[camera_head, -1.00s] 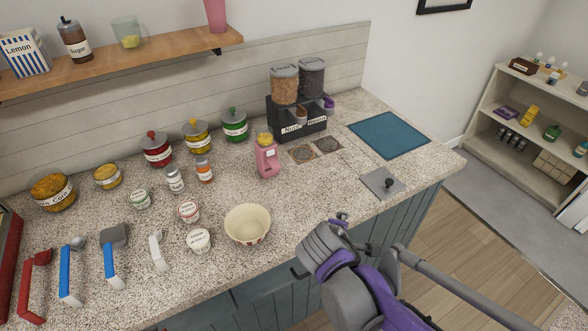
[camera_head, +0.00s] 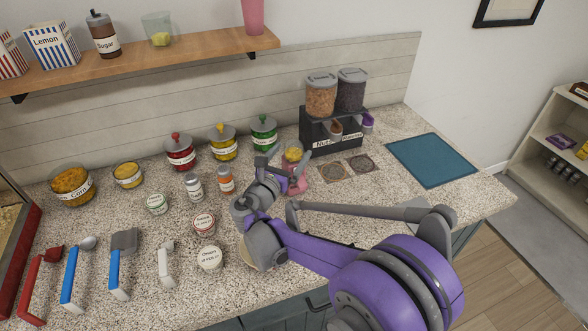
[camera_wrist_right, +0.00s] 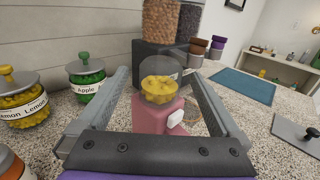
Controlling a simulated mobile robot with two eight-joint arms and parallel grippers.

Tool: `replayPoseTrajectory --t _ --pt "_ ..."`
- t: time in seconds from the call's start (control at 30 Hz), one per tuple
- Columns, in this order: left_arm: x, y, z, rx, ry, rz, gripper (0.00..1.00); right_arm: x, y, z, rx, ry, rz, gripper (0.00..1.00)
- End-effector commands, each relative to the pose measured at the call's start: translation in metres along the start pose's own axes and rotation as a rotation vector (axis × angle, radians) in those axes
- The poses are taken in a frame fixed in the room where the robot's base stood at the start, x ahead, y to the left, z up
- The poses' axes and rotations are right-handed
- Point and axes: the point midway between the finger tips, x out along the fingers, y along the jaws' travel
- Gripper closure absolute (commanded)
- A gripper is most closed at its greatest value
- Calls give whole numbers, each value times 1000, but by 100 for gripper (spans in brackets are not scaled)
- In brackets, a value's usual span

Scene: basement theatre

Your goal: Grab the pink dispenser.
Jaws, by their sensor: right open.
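The pink dispenser (camera_wrist_right: 158,121) has a clear dome top with yellow contents and a white knob on its front. In the right wrist view it stands upright on the counter between the two spread fingers of my right gripper (camera_wrist_right: 160,90). I cannot tell whether either finger touches it. In the head view my right gripper (camera_head: 285,166) is open around the dispenser, and the dispenser (camera_head: 297,184) is partly hidden by the gripper and wrist. My left gripper is not in view.
A double nut dispenser (camera_head: 333,128) stands just behind. Lidded jars, such as the green Apple jar (camera_head: 264,135), and small bottles (camera_head: 226,181) stand to the left. A bowl is mostly hidden under my right arm. A blue mat (camera_head: 432,160) lies at the right.

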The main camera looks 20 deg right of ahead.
Motion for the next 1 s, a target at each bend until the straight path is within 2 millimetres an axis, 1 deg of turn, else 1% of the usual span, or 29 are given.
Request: replayPoseTrajectory --t 0.17,0.4,0.5,0.67,0.7,0.87,1.0 --pt "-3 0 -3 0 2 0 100 13 0 0 2 0 -1 0" --pt "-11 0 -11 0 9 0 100 49 -1 1 2 0 -2 0" --pt "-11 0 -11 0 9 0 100 54 -1 0 2 1 0 0" --pt "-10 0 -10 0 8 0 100 53 -1 -1 2 1 0 0" --pt "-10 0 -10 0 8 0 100 53 -1 -1 2 1 0 7" --pt "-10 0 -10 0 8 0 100 53 -1 -1 2 1 0 36" --pt "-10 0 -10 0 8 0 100 53 -1 -1 2 1 0 61"
